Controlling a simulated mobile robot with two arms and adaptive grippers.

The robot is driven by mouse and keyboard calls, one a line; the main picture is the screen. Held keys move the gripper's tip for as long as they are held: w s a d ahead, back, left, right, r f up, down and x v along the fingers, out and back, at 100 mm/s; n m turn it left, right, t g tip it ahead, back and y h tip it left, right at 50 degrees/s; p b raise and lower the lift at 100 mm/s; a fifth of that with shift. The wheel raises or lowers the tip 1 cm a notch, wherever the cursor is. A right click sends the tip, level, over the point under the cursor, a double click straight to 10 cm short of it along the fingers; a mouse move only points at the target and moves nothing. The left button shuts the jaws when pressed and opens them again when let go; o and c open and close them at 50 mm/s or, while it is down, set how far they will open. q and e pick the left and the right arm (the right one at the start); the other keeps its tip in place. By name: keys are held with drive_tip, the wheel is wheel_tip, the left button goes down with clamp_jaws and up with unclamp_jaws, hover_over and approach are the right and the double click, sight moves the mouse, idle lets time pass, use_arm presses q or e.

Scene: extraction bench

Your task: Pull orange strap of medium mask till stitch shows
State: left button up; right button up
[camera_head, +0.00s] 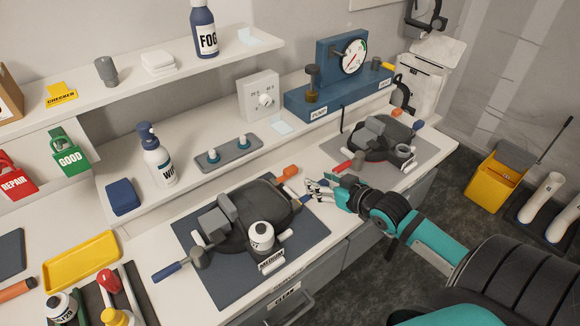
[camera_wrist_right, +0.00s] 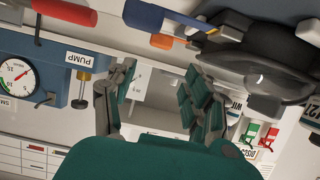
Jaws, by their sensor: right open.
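The medium mask (camera_head: 245,215) is dark, with a "MEDIUM" label (camera_head: 271,261), and lies on a dark mat at front centre. Its orange strap (camera_head: 289,172) has a short tab sticking out at the far right corner; it also shows in the wrist view (camera_wrist_right: 161,41). A blue strap end (camera_head: 304,201) lies just nearer, large in the wrist view (camera_wrist_right: 158,18). My right gripper (camera_head: 312,189) is open and empty, close to the right of both ends and apart from the orange one. I cannot make out a stitch. My left gripper is out of view.
A second mask (camera_head: 380,140) with a red strap lies on a grey mat (camera_head: 335,152) behind my right gripper. The blue pump unit (camera_head: 325,95) and gauge stand at the back. A white spray bottle (camera_head: 157,160) and grey peg tray (camera_head: 228,152) are behind the medium mask.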

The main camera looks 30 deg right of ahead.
approach(292, 170)
drive_tip(key=shift+w, duration=0.55)
drive_tip(key=p+x, duration=0.1)
drive_tip(key=x, duration=0.6)
drive_tip(key=shift+x, duration=1.05)
drive_tip(key=shift+w+f, duration=0.3)
drive_tip(key=shift+f, duration=0.05)
drive_tip(key=c, duration=0.9)
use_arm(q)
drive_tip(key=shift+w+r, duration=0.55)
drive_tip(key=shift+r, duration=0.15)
use_arm(e)
clamp_jaws()
